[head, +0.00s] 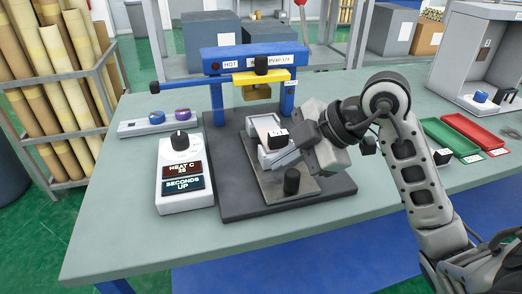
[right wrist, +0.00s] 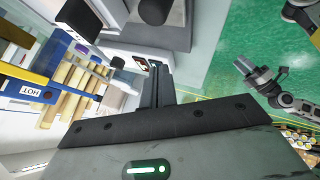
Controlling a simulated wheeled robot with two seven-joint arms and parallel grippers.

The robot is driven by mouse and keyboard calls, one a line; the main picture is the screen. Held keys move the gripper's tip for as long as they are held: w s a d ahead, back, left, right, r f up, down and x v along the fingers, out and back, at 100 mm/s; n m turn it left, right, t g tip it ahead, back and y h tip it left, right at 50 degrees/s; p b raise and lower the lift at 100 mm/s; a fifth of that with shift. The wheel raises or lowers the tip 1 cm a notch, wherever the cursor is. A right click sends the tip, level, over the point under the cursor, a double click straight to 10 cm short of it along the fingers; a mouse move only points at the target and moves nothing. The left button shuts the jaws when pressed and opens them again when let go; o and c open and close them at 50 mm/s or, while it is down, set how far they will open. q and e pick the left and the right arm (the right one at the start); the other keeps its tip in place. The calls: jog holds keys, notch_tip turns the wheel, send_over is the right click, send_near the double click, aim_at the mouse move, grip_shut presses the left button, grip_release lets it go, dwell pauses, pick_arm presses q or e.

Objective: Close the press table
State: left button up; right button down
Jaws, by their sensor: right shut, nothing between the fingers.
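The press has a blue frame (head: 217,97) with a HOT label and a yellow arm (head: 262,77). Its table, a grey plate (head: 272,186) with a black knob (head: 291,180) at the front, sits forward of the press head on a dark base (head: 232,200). A pale tray-like holder and a small black labelled block (head: 277,138) are at its rear. My right gripper (head: 270,160) is shut and empty, low over the plate behind the knob; contact is unclear. Its closed fingers (right wrist: 157,82) show in the right wrist view. An arm end there (right wrist: 262,84) looks like my left gripper, its jaws unclear.
A white heat controller (head: 184,174) stands left of the base. A small panel with blue and purple knobs (head: 156,122) lies behind it. A green tray (head: 452,136) and a red tray (head: 474,130) lie at the right. The table's front left is clear.

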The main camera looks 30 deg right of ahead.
aim_at(263, 173)
jog(key=d+m, duration=0.1)
jog(key=d+h, duration=0.1)
jog(key=w+d+r+m+h, duration=0.1)
jog(key=d, duration=0.1)
jog(key=shift+m, duration=0.3)
jog(key=shift+w+f+h, duration=0.2)
jog(key=shift+f+h, duration=0.1)
jog(key=shift+f, duration=0.05)
jog(key=x, duration=0.9)
jog(key=shift+a+b, duration=0.1)
jog(key=shift+b, duration=0.3)
pick_arm(q)
jog(key=shift+w+d+r, duration=0.1)
jog(key=shift+w, duration=0.4)
